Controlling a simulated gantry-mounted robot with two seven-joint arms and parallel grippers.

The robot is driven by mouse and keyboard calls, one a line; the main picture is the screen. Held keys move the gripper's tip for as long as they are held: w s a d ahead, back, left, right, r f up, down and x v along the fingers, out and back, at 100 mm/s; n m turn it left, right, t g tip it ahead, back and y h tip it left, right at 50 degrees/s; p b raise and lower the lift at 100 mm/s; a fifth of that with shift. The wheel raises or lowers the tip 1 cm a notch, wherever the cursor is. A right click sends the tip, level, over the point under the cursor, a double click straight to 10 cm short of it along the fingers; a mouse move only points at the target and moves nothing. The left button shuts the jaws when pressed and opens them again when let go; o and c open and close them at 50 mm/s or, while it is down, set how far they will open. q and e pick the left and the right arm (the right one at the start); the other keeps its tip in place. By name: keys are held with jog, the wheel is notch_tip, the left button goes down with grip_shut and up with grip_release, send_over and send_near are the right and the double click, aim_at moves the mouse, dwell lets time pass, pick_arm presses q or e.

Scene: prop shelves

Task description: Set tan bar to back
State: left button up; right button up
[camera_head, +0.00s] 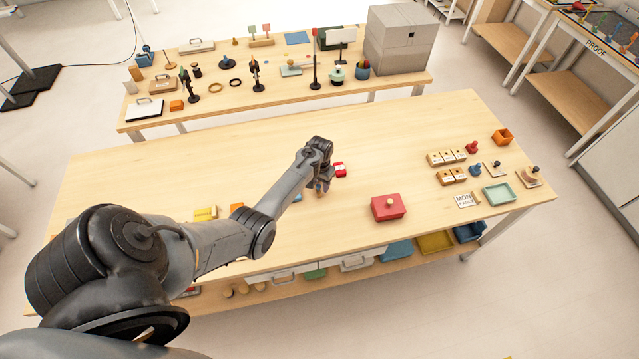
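My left gripper (321,186) hangs over the middle of the near wooden table (330,130), pointing down. A small tan piece shows at its fingertips, partly hidden by the gripper; it may be the tan bar, but it is too small to be sure. I cannot tell whether the fingers are closed on it or apart. A small red and white item (340,169) lies just right of the gripper. My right gripper is not in view.
A red box with a knob (388,207) stands to the right. Stamps, wooden blocks and a green tray (499,194) fill the right end. A yellow item (205,213) lies left of my forearm. The table's back half is clear. A second table (270,95) behind holds several props.

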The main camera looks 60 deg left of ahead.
aim_at(319, 186)
pick_arm(q)
jog(key=shift+s, duration=0.1)
jog(key=shift+r, duration=0.15)
jog(key=shift+r, duration=0.3)
notch_tip(319, 186, up, 10)
jog(key=p, duration=0.1)
dwell(0.6)
